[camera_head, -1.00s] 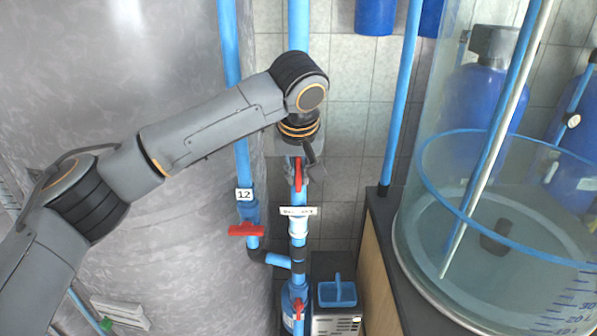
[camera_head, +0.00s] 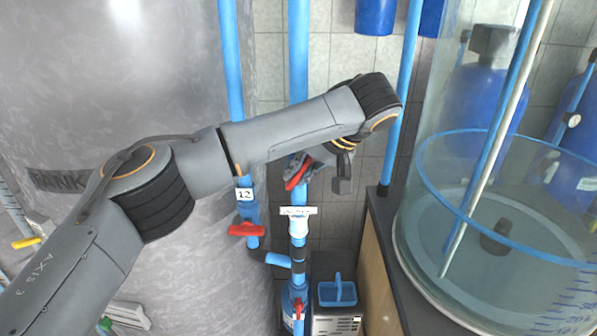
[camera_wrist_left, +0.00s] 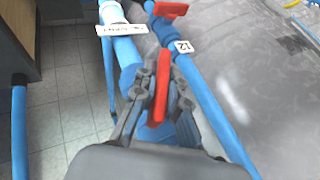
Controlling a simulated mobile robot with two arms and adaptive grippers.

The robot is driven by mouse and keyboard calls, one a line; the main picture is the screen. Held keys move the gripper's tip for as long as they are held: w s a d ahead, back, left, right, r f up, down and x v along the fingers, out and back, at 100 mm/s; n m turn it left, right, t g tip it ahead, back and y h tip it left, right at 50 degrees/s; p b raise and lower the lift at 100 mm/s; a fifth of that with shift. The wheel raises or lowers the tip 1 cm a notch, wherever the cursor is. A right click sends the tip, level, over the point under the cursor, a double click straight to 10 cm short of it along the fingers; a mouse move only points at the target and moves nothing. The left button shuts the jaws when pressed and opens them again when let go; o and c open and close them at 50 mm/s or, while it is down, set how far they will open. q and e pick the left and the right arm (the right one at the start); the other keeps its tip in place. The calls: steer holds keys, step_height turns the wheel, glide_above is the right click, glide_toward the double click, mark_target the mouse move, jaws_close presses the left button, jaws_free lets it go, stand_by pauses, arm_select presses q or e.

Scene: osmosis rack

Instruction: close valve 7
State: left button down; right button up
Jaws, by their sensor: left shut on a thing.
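A red valve handle (camera_head: 297,172) sits on the vertical blue pipe (camera_head: 298,50), above a white label plate (camera_head: 299,211) whose text I cannot read. No number 7 is legible, so I cannot confirm this is valve 7. My left gripper (camera_head: 306,168) is at this handle, its arm reaching over from the left and its wrist to the right of the pipe. In the left wrist view the handle (camera_wrist_left: 161,85) stands between the fingers of my left gripper (camera_wrist_left: 161,92), which is shut on it. The handle is slanted across the pipe. The gripper partly hides the valve body. My right gripper is not in view.
A pipe tagged 12 with a red handle (camera_head: 246,230) runs close on the left, beside a large grey tank (camera_head: 130,60). Another red handle (camera_head: 298,308) is lower down. A clear round tank (camera_head: 420,225) stands on a dark counter (camera_head: 381,215) at right.

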arm_select(q)
steer(key=shift+r+y, duration=0.1)
steer(key=shift+y, duration=0.3)
steer(key=c, duration=1.4)
jaws_free()
steer(key=shift+d+r, duration=0.1)
steer(key=v, duration=1.1)
steer(key=shift+s+d+r, duration=0.2)
steer(key=shift+s+d, duration=0.05)
steer(key=shift+d, duration=0.05)
